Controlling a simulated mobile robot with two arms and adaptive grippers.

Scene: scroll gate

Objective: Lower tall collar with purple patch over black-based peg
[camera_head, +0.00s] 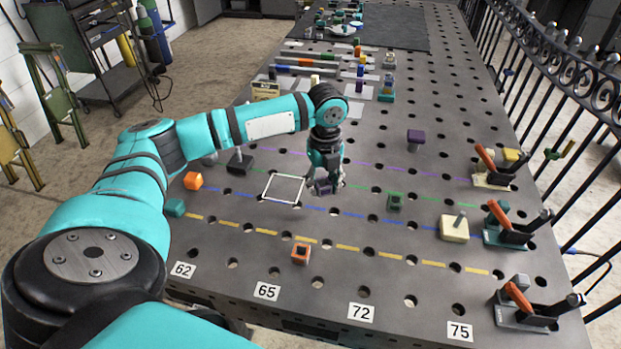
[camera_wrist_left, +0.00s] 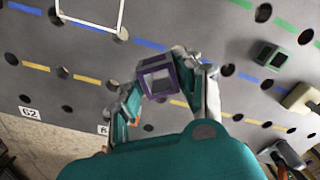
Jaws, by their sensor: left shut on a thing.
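My left gripper (camera_head: 325,184) is shut on a square hollow collar (camera_head: 322,187), held near the middle of the table beside the white square outline. In the left wrist view the collar (camera_wrist_left: 157,75) has purple edges and an open middle, and sits between the fingertips (camera_wrist_left: 160,80). I cannot tell its height above the table. The black-based peg (camera_head: 240,161) stands upright to the left of the gripper, farther back, with nothing on it. A second, darker purple block (camera_head: 415,137) stands to the right and farther back. My right gripper is out of view.
An orange block (camera_head: 193,180) and a teal block (camera_head: 175,207) sit left. An orange collar (camera_head: 300,253) lies in front, a green collar (camera_head: 394,201) right. A cream-based peg (camera_head: 455,227) and toggle clamps (camera_head: 510,226) line the right edge. The white outline (camera_head: 283,188) is empty.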

